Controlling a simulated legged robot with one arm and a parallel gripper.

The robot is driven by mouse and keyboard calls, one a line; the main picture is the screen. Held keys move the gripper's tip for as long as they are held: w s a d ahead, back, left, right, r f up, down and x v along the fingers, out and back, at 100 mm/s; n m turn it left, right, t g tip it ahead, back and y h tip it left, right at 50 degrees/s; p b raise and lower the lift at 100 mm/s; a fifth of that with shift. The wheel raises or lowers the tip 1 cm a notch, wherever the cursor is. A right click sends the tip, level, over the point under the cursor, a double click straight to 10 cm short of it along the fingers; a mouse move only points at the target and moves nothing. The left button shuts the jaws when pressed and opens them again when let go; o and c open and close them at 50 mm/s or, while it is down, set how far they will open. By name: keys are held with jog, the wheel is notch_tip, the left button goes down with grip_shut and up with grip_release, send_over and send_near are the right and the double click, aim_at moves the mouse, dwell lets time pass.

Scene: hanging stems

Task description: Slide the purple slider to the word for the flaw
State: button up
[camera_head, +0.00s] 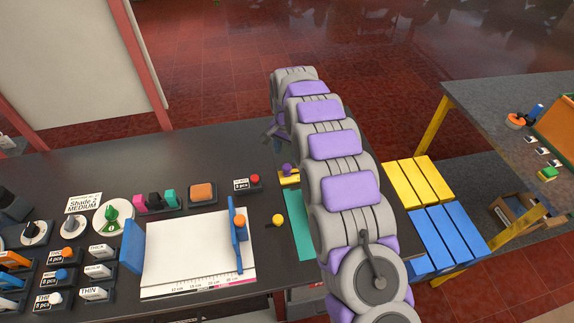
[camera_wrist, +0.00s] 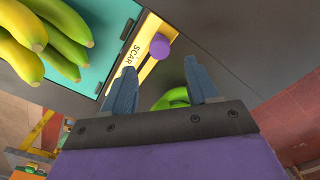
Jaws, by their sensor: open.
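The purple slider (camera_wrist: 160,46) is a round knob on a yellow strip (camera_wrist: 147,72). In the wrist view the word SCAR is printed on the strip beside the knob; other words are not visible. In the head view the slider (camera_head: 287,169) sits on the yellow strip, partly hidden by my arm. My gripper (camera_wrist: 160,84) is open, its two blue-grey fingers apart and pointing toward the strip. The knob lies beyond the fingertips and is not between them. In the head view my gripper (camera_head: 272,132) shows only in part behind the arm.
Yellow-green bananas (camera_wrist: 48,35) lie on a teal mat (camera_wrist: 112,20) beside the strip. Another green curved piece (camera_wrist: 174,97) shows between my fingers. A white board with a blue slide (camera_head: 238,235) and several knobs fill the dark bench to the left.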

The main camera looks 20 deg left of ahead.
aim_at(287, 166)
notch_tip(287, 166, down, 6)
jog(key=shift+a+r+b, duration=0.1)
jog(key=shift+r+b, duration=0.05)
jog(key=shift+b, duration=0.3)
jog(key=shift+d+f, duration=0.25)
jog(key=shift+f, duration=0.2)
jog(key=shift+a, duration=0.15)
jog(key=shift+c, duration=0.3)
jog(key=shift+c, duration=0.8)
grip_shut()
